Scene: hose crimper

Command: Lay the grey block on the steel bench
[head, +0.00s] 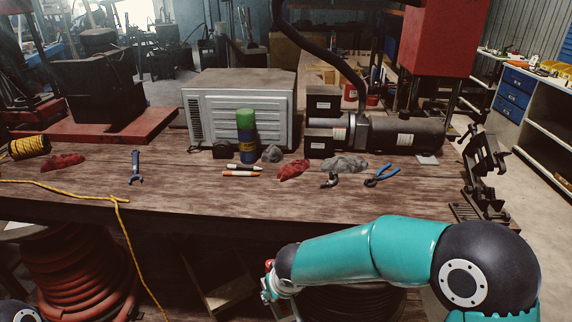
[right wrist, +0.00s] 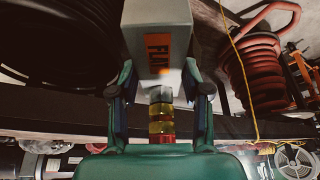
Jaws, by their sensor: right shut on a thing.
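The grey block (right wrist: 158,35) with an orange label reading "FLAT" is in the right wrist view. My right gripper (right wrist: 158,88) is shut on it, one finger on each side. In the head view, my right arm reaches in from the right, and its wrist end is low in front of the bench, below the top's front edge. The block cannot be made out there. The bench (head: 90,190) has a worn brown top that looks like wood rather than bare steel. My left gripper is not in view.
On the bench stand a grey vented box (head: 240,105), a green-and-blue cylinder (head: 246,135) and a dark motor unit (head: 400,133). Markers, rags, a blue wrench (head: 135,168) and pliers (head: 381,174) lie around. A yellow cord (head: 70,187) crosses the left. The front strip is mostly clear.

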